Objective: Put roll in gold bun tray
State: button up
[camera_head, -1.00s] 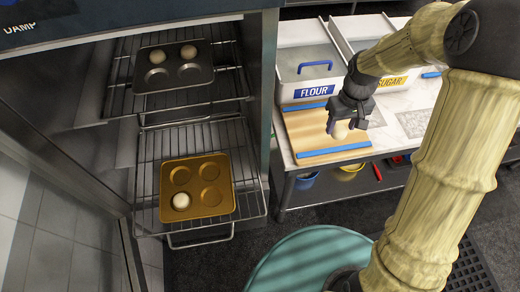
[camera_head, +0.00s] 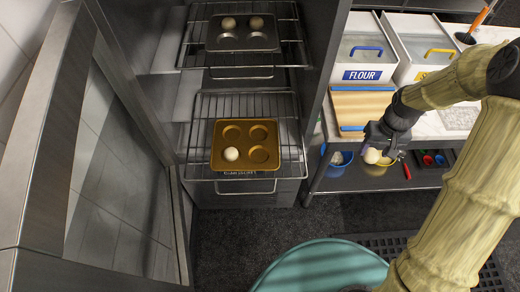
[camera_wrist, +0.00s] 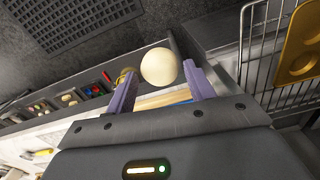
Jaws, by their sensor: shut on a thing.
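My gripper (camera_head: 379,147) is shut on a pale round roll (camera_head: 373,155), held in the air in front of the counter's edge. In the wrist view the roll (camera_wrist: 159,66) sits between the two fingertips (camera_wrist: 156,82). The gold bun tray (camera_head: 217,160) lies on the lower wire rack of the open cabinet, to the left of my gripper. The tray's edge also shows at the right of the wrist view (camera_wrist: 307,30).
A dark tray (camera_head: 242,44) with two rolls in its back cups is on the upper rack (camera_head: 290,62). The open cabinet door (camera_head: 110,150) stands at left. A flour bin (camera_head: 363,74) and cutting board (camera_head: 358,104) are on the counter. A teal round top (camera_head: 318,268) is in front.

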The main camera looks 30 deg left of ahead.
jog(key=d+f+m, duration=0.5)
jog(key=d+f, duration=0.5)
jog(key=f, duration=0.5)
jog(key=shift+s+d, duration=0.35)
jog(key=shift+d, duration=0.05)
jog(key=shift+f, duration=0.15)
